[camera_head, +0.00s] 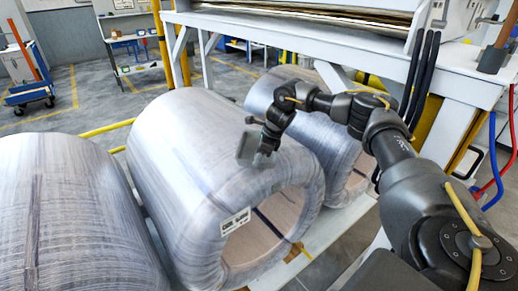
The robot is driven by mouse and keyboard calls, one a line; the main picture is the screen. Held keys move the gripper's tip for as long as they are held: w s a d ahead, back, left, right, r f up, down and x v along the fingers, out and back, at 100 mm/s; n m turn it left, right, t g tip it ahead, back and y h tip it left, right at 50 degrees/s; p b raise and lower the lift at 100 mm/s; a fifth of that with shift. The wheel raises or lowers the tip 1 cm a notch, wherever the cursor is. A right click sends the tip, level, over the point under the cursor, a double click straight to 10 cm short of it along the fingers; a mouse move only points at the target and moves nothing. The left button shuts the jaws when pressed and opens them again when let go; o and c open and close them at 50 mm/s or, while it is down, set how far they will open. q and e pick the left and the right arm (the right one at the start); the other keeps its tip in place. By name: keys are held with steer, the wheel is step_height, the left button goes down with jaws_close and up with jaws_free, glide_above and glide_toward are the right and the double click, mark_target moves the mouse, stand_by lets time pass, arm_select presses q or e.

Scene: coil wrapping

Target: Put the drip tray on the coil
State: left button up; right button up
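The middle wrapped coil (190,150) lies on its side with its open bore facing front right. A white label (235,221) is on its front rim. My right arm reaches in from the right, and my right gripper (258,148) is over the upper right of this coil, near its front edge. Small grey plate-like pieces show at the gripper's end; I cannot tell whether they are its fingers or something held. I cannot make out a drip tray for certain. My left gripper is out of view.
Another wrapped coil (70,215) lies at the left, and one (290,100) lies behind my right arm. A white machine frame (300,35) with black hoses (424,80) stands behind. A blue cart (28,92) is far left. Open floor lies at the back left.

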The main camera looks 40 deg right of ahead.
steer(key=shift+w+a+f, duration=0.15)
steer(key=shift+f, duration=0.5)
jaws_close()
steer(key=shift+r, duration=0.15)
steer(key=shift+r, duration=0.15)
step_height(320, 180, up, 2)
steer(key=shift+w+r+b, duration=0.1)
steer(key=shift+w+b, duration=0.05)
steer(key=shift+b, duration=0.75)
steer(key=s+a+r, duration=0.4)
steer(key=s+r, duration=0.6)
steer(key=s, duration=0.3)
steer(key=shift+s+a+r+b, duration=0.15)
steer(key=shift+s+a+b, duration=0.1)
steer(key=shift+b, duration=0.2)
